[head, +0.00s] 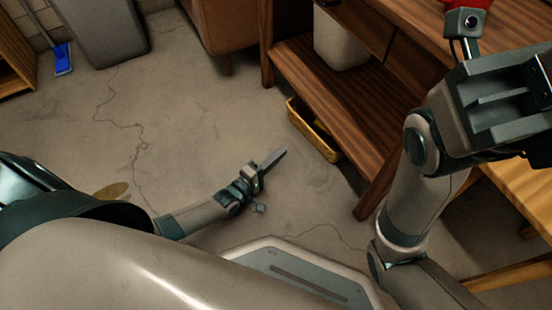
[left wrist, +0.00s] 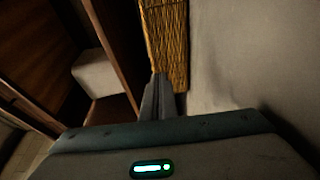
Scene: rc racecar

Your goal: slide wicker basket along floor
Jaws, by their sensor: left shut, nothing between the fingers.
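The wicker basket (head: 318,132) is a low, long yellow-brown basket on the floor, at the foot of the wooden bench, in the middle of the head view. Something yellow shows inside it. My left gripper (head: 275,158) is low over the floor, left of and nearer than the basket, shut and empty. In the left wrist view the woven side of the basket (left wrist: 166,38) is ahead of the closed fingers (left wrist: 158,85). Their tips overlap its edge in the picture; I cannot tell whether they touch. My right gripper (head: 500,100) is large at the right; its fingers are not clear.
The wooden bench (head: 315,85) stands right of the basket, with a white bin (head: 340,42) on its lower shelf. A grey bin (head: 102,32), a blue-headed tool (head: 62,58) and a brown piece of furniture (head: 225,30) stand at the back.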

